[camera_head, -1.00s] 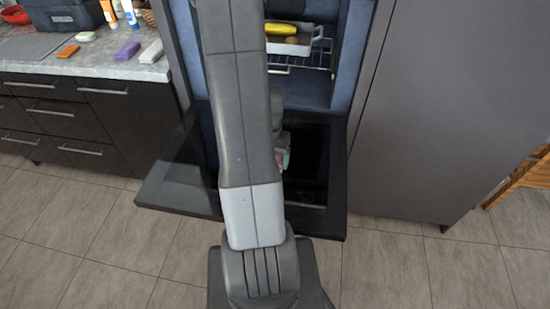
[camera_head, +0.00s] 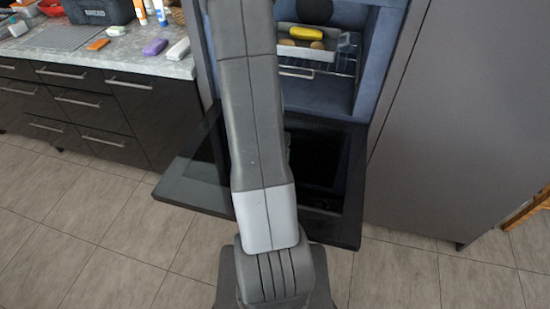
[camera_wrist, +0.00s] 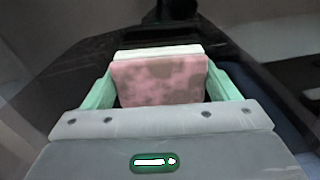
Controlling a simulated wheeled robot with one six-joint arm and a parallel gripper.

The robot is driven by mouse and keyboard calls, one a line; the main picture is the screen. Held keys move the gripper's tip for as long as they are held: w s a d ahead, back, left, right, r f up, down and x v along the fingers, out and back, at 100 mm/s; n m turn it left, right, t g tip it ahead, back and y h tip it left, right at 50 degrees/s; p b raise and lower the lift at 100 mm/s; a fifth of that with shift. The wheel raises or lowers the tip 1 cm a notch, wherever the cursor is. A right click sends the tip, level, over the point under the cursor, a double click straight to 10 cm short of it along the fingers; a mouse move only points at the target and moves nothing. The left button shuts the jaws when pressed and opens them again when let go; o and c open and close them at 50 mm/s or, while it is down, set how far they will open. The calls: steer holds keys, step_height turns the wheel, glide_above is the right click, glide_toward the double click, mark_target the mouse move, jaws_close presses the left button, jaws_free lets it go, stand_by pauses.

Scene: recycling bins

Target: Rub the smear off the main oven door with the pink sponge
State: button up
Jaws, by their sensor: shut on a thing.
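In the wrist view my gripper (camera_wrist: 158,78) has its two pale green fingers shut on the pink sponge (camera_wrist: 158,86). The sponge has a whitish layer at its far edge and brownish stains on its pink face. The oven door (camera_head: 188,190) is folded down open, a dark panel with a glass window. In the wrist view the dark door surface (camera_wrist: 75,75) lies around and beyond the sponge. I cannot tell whether the sponge touches it. In the head view my arm hides the gripper, the sponge and part of the door. I see no clear smear.
The open oven cavity holds a tray (camera_head: 297,52) with a yellow item (camera_head: 305,32) on a rack. A counter (camera_head: 110,57) on the left carries a purple block (camera_head: 155,47), an orange block (camera_head: 97,44) and a white one (camera_head: 178,49). A grey cabinet (camera_head: 450,130) stands right.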

steer(key=shift+w+a, duration=0.15)
steer(key=shift+a, duration=0.4)
step_height(320, 180, up, 7)
steer(key=p, duration=0.5)
steer(key=shift+w+r, duration=0.1)
steer(key=shift+r, duration=0.05)
stand_by(0.3)
